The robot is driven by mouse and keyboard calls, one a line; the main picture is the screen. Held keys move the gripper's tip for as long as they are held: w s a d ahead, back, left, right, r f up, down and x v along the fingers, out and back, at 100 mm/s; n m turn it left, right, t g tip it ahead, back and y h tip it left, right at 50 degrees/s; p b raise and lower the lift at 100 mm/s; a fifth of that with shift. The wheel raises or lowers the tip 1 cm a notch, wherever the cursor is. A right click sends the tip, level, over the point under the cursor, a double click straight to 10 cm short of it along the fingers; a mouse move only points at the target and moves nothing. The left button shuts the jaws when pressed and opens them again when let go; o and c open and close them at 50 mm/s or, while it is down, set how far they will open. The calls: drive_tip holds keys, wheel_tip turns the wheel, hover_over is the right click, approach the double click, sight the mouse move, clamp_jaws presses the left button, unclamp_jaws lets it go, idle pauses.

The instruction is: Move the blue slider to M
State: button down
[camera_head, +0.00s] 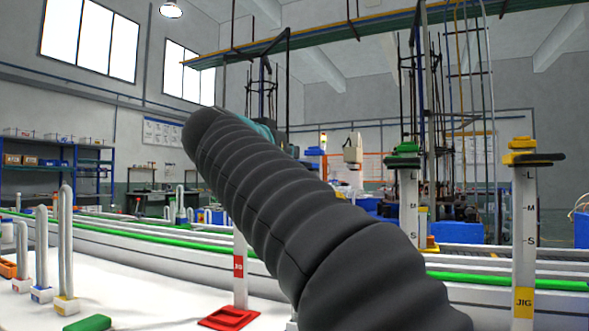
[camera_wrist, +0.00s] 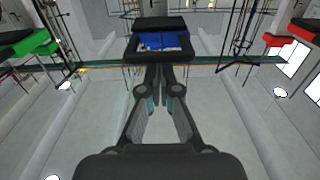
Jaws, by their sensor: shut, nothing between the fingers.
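In the wrist view the blue slider (camera_wrist: 162,41) sits at the top centre, with black parts around it. My gripper (camera_wrist: 163,72) is shut and empty; its fingertips are together just below the slider in the picture. I cannot tell whether they touch it. In the head view my dark arm fills the middle and hides most of the gripper and any clear sight of the blue slider or its M mark. The green slider (camera_head: 404,150) and the yellow slider (camera_head: 525,148) are high on white posts marked with letters.
Also in the wrist view, a green part (camera_wrist: 38,42) is at left and a red part (camera_wrist: 282,40) at right. In the head view, a red base (camera_head: 229,318) carries a post partly behind my arm. White looped tubes (camera_head: 66,240) stand on the white table at left.

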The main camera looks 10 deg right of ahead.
wheel_tip(320, 180, down, 7)
drive_tip(key=b, duration=0.7)
drive_tip(key=shift+f+b, duration=0.15)
drive_tip(key=shift+b, duration=0.15)
idle(2.0)
drive_tip(key=shift+s, duration=0.1)
drive_tip(key=b+v, duration=0.2)
drive_tip(key=v, duration=0.8)
drive_tip(key=shift+b, duration=0.4)
idle(0.3)
